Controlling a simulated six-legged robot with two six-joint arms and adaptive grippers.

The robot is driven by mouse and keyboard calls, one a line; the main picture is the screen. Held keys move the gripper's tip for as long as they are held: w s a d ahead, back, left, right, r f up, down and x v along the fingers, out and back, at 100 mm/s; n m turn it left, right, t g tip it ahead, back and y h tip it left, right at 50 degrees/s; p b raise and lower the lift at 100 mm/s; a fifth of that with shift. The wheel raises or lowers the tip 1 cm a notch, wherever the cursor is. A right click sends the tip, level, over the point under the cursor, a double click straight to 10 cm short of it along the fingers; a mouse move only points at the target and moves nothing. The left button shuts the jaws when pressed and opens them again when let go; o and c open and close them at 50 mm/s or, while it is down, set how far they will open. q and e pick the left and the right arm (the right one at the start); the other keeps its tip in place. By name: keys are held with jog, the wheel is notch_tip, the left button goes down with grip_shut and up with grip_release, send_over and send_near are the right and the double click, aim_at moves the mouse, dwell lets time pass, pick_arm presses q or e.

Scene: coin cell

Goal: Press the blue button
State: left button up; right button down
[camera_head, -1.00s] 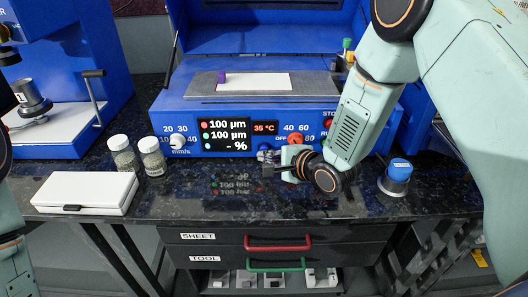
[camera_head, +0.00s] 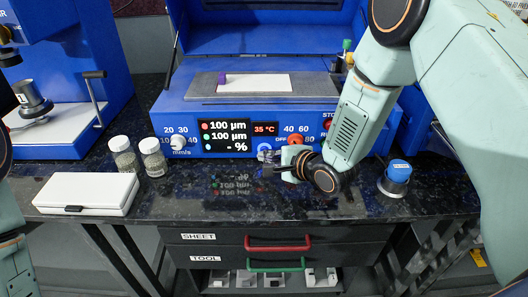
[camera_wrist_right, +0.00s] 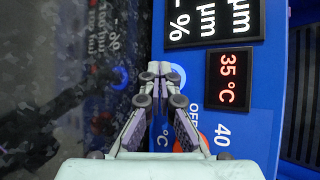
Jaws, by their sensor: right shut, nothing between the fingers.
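The blue button (camera_head: 264,148) is on the front panel of the blue coating machine, below the 35 °C display and left of the red-orange OFF knob (camera_head: 295,140). It shows a pale ring. My right gripper (camera_head: 266,171) is shut and empty, just in front of the panel and slightly below the button in the head view. Its closed tips (camera_wrist_right: 159,68) show in the wrist view beside the panel's edge. A gap to the button is hard to judge. My left gripper is out of view.
Two jars (camera_head: 153,157) and a white case (camera_head: 86,193) stand at left. A white sheet (camera_head: 255,84) lies on the machine's bed. Drawers with red and green handles are below.

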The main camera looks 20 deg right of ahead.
jog(key=shift+s+a+p, duration=0.15)
jog(key=shift+s+p, duration=0.1)
jog(key=shift+s, duration=0.35)
jog(key=shift+s+a+p, duration=0.15)
jog(key=shift+s+p, duration=0.1)
jog(key=shift+s, duration=0.35)
jog(key=shift+s+a+p, duration=0.25)
jog(key=shift+s+a, duration=0.05)
jog(key=shift+s, duration=0.6)
jog(key=shift+s+a+p, duration=0.2)
jog(key=shift+s+a, duration=0.05)
jog(key=shift+s, duration=0.65)
